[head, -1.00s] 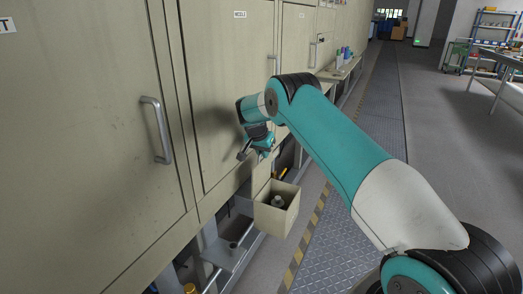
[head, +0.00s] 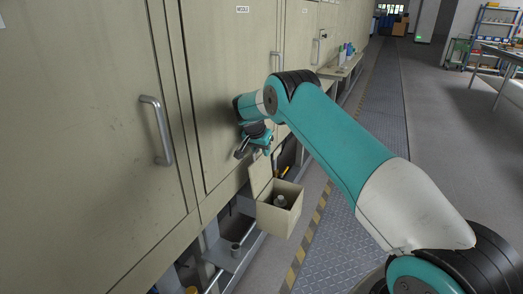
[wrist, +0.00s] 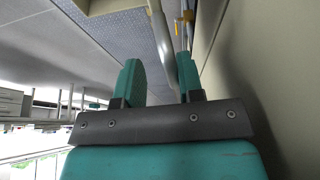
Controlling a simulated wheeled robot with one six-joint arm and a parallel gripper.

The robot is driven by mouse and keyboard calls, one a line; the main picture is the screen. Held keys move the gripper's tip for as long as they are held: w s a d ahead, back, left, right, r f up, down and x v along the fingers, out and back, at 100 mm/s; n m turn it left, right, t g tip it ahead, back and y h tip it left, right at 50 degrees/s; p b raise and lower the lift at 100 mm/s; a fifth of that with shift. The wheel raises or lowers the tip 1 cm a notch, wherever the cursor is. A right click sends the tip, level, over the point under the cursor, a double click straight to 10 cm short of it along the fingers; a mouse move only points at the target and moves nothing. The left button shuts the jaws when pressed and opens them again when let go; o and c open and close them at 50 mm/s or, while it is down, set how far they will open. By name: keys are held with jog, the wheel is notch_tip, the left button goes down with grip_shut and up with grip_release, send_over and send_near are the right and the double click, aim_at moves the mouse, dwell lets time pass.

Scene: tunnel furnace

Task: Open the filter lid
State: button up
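The beige filter box (head: 278,217) hangs low on the cabinet front in the head view. Its top is uncovered, and a grey cylindrical part (head: 281,201) shows inside. A flat beige panel (head: 260,174), which looks like its lid, stands raised at the box's back left edge. My gripper (head: 257,146) is above this panel, close to the cabinet door. In the wrist view my gripper's two teal fingers (wrist: 160,82) are apart with nothing held between them. A grey bar (wrist: 163,45) shows beyond them. Whether a finger touches the panel cannot be told.
A cabinet door with a metal handle (head: 158,130) is at the left. A grey bracket (head: 235,246) sits below the box's left side. A small shelf (head: 341,72) with bottles juts out farther along. The walkway (head: 345,235) to the right is clear floor.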

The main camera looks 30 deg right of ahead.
jog(key=shift+a, duration=0.2)
jog(key=shift+a+r, duration=0.2)
jog(key=shift+r, duration=0.15)
jog(key=v, duration=1.6)
jog(key=shift+s+r, duration=0.2)
jog(key=shift+r, duration=0.05)
jog(key=shift+a, duration=0.1)
